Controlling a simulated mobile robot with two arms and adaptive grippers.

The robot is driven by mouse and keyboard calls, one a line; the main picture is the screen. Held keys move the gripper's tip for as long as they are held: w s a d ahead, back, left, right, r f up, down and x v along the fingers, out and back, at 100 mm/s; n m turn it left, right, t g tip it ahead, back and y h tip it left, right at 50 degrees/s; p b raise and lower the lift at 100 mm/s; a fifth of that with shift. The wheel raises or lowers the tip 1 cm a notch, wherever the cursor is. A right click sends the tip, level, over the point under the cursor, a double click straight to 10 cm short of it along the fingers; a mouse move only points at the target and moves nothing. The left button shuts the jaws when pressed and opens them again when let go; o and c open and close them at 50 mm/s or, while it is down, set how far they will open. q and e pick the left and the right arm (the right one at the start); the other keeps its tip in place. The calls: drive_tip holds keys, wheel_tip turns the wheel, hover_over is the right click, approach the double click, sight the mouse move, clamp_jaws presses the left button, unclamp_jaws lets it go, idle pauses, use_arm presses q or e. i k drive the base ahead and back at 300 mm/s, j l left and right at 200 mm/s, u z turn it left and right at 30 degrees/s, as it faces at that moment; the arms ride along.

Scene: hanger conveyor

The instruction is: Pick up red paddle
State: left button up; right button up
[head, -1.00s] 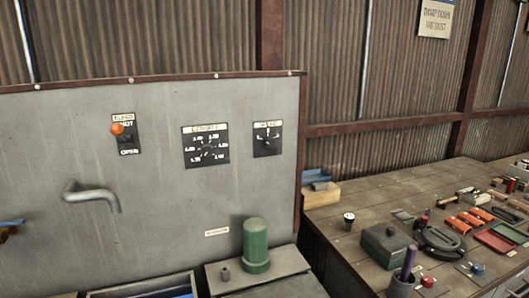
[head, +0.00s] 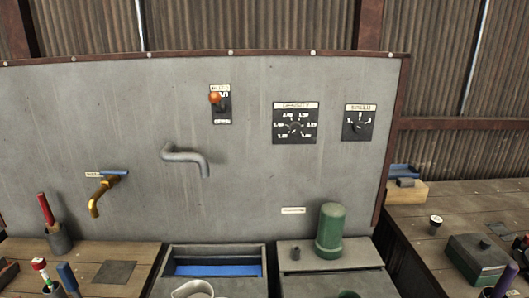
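A red stick-like handle (head: 46,209) stands tilted in a dark grey cup (head: 59,240) on the wooden bench at the far left. It may be the red paddle; its lower end is hidden in the cup. Nearer, a second upright piece with a red and white top (head: 41,266) stands in another holder beside a blue handle (head: 67,276), partly cut off by the bottom edge. Neither of my grippers is in view.
A grey panel carries an orange-knobbed lever (head: 215,97), dials (head: 295,123), a grey spout (head: 186,158) and a brass tap (head: 101,195). Below are a blue-lined basin (head: 217,264) and a green cylinder (head: 330,231). A wooden bench (head: 410,226) is at right.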

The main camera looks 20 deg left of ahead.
sight(53, 226)
drive_tip(key=u, duration=2)
